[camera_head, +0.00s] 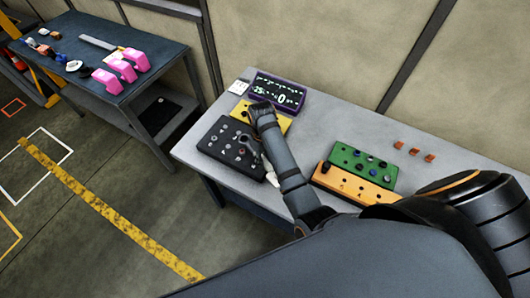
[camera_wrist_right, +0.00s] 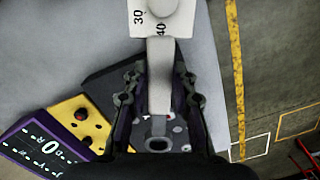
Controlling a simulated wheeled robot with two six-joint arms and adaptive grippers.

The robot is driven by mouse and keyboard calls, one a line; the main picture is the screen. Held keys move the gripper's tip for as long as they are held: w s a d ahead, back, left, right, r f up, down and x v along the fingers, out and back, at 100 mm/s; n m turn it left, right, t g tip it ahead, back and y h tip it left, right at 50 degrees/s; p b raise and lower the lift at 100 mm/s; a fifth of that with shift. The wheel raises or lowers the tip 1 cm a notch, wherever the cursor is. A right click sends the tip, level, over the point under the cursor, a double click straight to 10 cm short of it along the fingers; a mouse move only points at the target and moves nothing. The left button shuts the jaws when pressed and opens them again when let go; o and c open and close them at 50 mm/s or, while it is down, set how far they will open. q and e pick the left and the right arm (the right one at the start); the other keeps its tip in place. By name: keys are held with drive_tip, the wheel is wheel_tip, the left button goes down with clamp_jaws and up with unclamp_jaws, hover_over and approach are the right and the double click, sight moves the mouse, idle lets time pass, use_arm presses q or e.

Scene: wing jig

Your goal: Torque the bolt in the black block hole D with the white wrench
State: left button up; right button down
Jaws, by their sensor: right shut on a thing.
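The black block (camera_head: 228,147) lies on the grey table's left end, with several holes and fittings on top. It also shows in the right wrist view (camera_wrist_right: 105,82), partly behind my gripper. My right gripper (camera_wrist_right: 159,88) is shut on the white wrench (camera_wrist_right: 160,70). The wrench's wide end, marked 30 and 40, is at the top of that view, and its ring end is over the block. In the head view, part of the white wrench (camera_head: 270,172) shows beside my arm. Hole D and its bolt cannot be picked out. My left gripper is not in view.
A yellow block (camera_head: 277,123) and a purple display panel (camera_head: 278,92) sit behind the black block. A green block (camera_head: 360,160) and an orange block (camera_head: 350,187) lie to the right, with small orange parts (camera_head: 414,152) beyond. A dark table (camera_head: 130,92) with pink parts stands at left.

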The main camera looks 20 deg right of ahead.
drive_tip(key=shift+s+a+n, duration=0.2)
drive_tip(key=shift+a+n, duration=0.1)
drive_tip(key=shift+n, duration=0.4)
drive_tip(key=shift+w+f, duration=0.15)
drive_tip(key=shift+f, duration=0.05)
drive_tip(key=shift+a+f, duration=0.1)
drive_tip(key=shift+f, duration=1.9)
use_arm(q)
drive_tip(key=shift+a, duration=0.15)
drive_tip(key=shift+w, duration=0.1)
use_arm(e)
drive_tip(key=shift+f, duration=0.1)
